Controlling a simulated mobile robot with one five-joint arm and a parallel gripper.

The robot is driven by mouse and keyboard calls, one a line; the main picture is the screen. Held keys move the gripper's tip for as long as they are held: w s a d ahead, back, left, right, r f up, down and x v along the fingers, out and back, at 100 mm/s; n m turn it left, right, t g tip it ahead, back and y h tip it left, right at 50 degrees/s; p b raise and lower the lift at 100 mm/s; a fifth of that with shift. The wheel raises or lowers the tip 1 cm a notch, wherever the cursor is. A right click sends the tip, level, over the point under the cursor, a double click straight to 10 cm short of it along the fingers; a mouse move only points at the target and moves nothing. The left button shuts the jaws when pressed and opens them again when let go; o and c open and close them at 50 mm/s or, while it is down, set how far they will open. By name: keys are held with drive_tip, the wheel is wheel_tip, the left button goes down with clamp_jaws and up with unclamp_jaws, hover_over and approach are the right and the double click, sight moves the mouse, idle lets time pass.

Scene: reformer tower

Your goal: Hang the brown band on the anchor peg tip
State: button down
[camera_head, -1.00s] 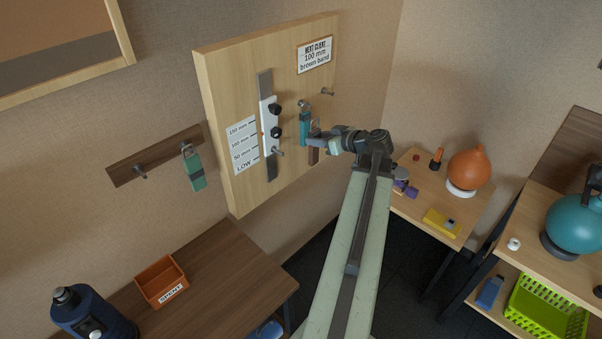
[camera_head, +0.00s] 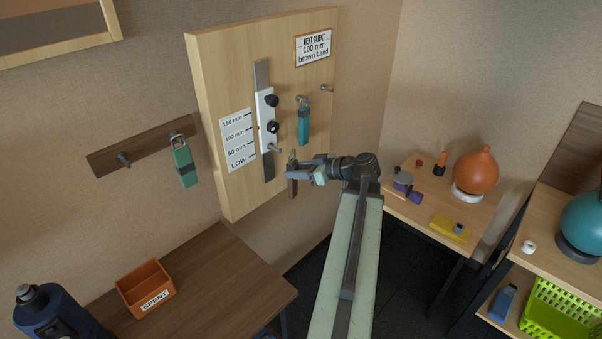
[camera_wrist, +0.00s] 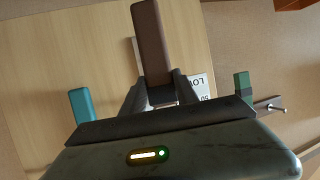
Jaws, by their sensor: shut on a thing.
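The brown band (camera_head: 292,187) hangs down from my gripper (camera_head: 290,170), which is shut on it in front of the lower part of the wooden board. In the wrist view the brown band (camera_wrist: 152,45) sticks out beyond the two fingers of my gripper (camera_wrist: 160,88). A short metal peg (camera_head: 275,148) sticks out at the lower end of the white slider (camera_head: 266,122), up and left of my gripper and apart from the band. Another peg (camera_head: 327,88) at the board's upper right is bare. I cannot tell which one is the anchor peg.
A teal band (camera_head: 304,126) hangs on a board peg, above and right of my gripper. A green band (camera_head: 184,164) hangs on the wall rack (camera_head: 140,150). The board (camera_head: 225,80) carries a height scale and a sign reading "100 mm brown band". An orange bin (camera_head: 146,287) stands on the table.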

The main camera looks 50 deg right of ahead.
drive_tip(key=w+f+b, duration=0.1)
drive_tip(key=w, duration=0.6)
drive_tip(key=shift+w+d+f, duration=0.3)
idle(0.3)
idle(0.5)
drive_tip(key=c, duration=0.9)
unclamp_jaws()
drive_tip(key=shift+o, duration=0.2)
drive_tip(key=p+v, duration=0.2)
drive_tip(key=v, duration=0.5)
drive_tip(key=shift+s+r, duration=0.2)
drive_tip(key=shift+s, duration=0.15)
